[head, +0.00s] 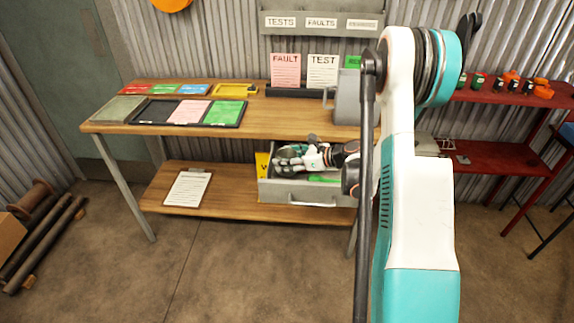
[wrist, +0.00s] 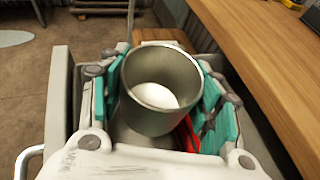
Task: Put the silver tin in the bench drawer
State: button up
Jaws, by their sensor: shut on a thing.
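The silver tin (wrist: 160,90) is an open-topped metal cup with something white and round visible inside it. My gripper (wrist: 160,100) is shut on it, with teal pads on both sides. In the head view my gripper (head: 292,160) is at the open bench drawer (head: 300,194), within its outline, and the tin is largely hidden by the fingers. The grey drawer wall (wrist: 60,95) shows at the left in the wrist view. I cannot tell whether the tin touches the drawer floor.
A red item (wrist: 190,132) and a green item (head: 326,178) lie in the drawer. The wooden bench top (head: 230,130) overhangs close by, carrying cards, trays and a grey container (head: 346,104). A clipboard (head: 188,189) lies on the lower shelf (head: 225,200).

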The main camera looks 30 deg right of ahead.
jog(key=shift+f, duration=0.8)
jog(key=shift+f, duration=0.4)
jog(key=o, duration=1.1)
jog(key=shift+c, duration=0.2)
jog(key=shift+r, duration=0.15)
jog(key=shift+r, duration=0.3)
jog(key=p+v, duration=0.4)
jog(key=v, duration=0.8)
jog(key=shift+f, duration=0.1)
